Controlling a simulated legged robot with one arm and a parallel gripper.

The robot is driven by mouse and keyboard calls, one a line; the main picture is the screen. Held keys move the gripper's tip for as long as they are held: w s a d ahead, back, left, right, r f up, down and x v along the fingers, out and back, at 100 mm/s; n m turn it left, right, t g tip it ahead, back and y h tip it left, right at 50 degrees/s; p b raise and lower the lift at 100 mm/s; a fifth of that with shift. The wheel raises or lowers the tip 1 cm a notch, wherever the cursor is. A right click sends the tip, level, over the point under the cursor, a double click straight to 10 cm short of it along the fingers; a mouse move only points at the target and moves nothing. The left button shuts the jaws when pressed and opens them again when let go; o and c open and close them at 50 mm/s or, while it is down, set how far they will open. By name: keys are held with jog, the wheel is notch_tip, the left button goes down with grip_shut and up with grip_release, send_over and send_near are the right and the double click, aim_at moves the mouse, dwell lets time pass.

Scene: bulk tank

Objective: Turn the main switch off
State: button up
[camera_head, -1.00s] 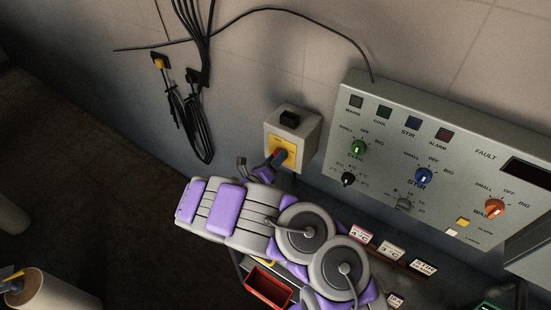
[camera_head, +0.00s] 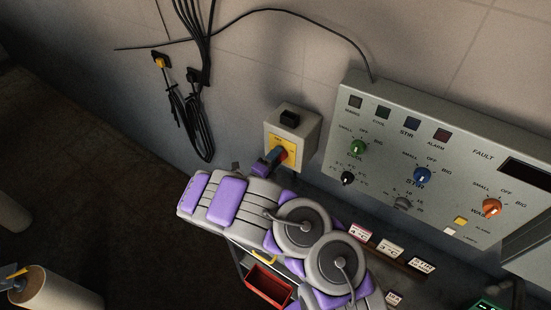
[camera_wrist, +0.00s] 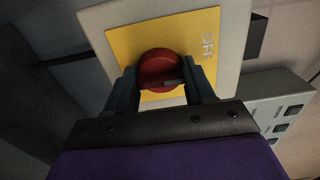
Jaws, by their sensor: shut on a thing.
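The main switch is a grey box (camera_head: 306,135) on the wall with a yellow plate (camera_head: 290,143) and a red knob. In the wrist view the round red knob (camera_wrist: 161,69) sits on the yellow plate (camera_wrist: 206,20), with the letters "OFF" to its right. My gripper (camera_wrist: 163,84) has one dark finger on each side of the knob and is shut on it. In the head view my gripper (camera_head: 275,159) reaches the front of the box from the lower left and hides most of the knob.
A grey control panel (camera_head: 385,128) with several knobs and lamps is right of the switch. Black cables (camera_head: 190,115) hang on the wall to the left. A red bin (camera_head: 268,286) and small labelled signs (camera_head: 390,250) lie below, near my arm.

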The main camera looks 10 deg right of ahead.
jog(key=shift+w+a, duration=0.1)
jog(key=shift+a, duration=0.1)
dwell(0.4)
jog(key=o, duration=1)
jog(key=shift+w+a+f, duration=0.1)
jog(key=shift+w, duration=0.1)
jog(key=shift+s, duration=0.1)
jog(key=shift+s, duration=0.15)
jog(key=p+v, duration=0.2)
jog(key=v, duration=1.5)
jog(key=shift+a, duration=0.2)
